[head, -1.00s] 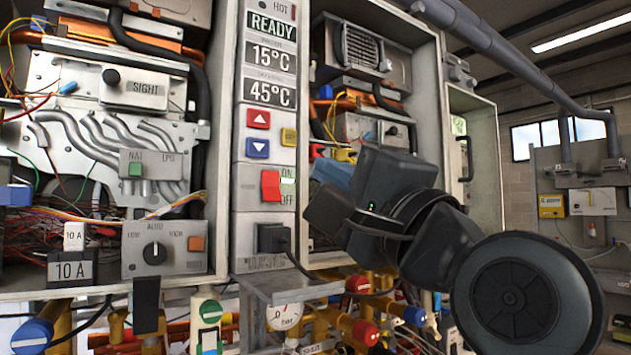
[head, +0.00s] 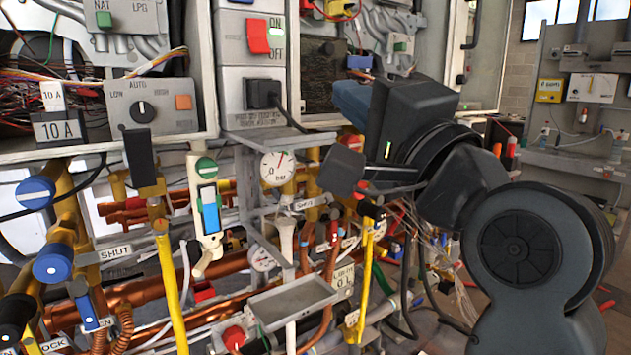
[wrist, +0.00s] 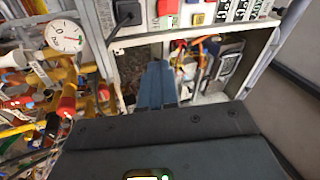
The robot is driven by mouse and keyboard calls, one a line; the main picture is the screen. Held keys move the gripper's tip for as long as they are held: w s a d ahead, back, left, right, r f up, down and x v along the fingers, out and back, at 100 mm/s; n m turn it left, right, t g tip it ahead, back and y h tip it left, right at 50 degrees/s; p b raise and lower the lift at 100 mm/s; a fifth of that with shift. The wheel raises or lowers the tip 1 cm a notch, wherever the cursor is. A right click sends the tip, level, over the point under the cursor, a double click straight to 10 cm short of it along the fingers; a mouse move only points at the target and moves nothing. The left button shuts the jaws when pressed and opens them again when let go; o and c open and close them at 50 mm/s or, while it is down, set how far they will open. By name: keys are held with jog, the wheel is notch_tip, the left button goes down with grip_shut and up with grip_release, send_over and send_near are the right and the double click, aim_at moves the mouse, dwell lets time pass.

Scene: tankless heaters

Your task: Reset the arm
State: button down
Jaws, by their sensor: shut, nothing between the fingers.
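My gripper (head: 350,105) is in the middle of the head view, in front of the heater cabinets. Its blue fingers are together and hold nothing. The dark gripper body and arm links lead from it to the lower right. In the wrist view the shut fingers (wrist: 157,82) point toward the inside of an open cabinet. I cannot tell how far the tips are from the cabinet.
A red ON/OFF switch (head: 258,36) and a black plug (head: 264,95) are left of my gripper. A pressure gauge (head: 278,168), copper pipes and valves with coloured caps crowd the space below. A small grey tray (head: 292,302) juts out low in the middle.

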jog(key=s+d+f+n+g+h, duration=0.15)
jog(key=s+d+f, duration=0.25)
jog(key=f, duration=0.6)
jog(key=s+d+f+n+h, duration=0.25)
jog(key=s+d+f, duration=0.2)
jog(key=f, duration=0.55)
jog(key=s+d+f+n+h, duration=0.1)
jog(key=s+d+f+h, duration=0.3)
jog(key=f, duration=0.5)
jog(key=s+d+f+n+g, duration=0.1)
jog(key=s+f+n, duration=0.1)
jog(key=s, duration=0.7)
jog(key=s+d+f+n+g+h, duration=0.1)
jog(key=s+d+f, duration=0.1)
jog(key=s, duration=0.7)
jog(key=s+d+f+n+g+h, duration=0.1)
jog(key=s+f, duration=0.3)
jog(key=s, duration=0.6)
jog(key=shift+d+f+n, duration=0.25)
jog(key=shift+d+n, duration=0.15)
jog(key=shift+n, duration=0.4)
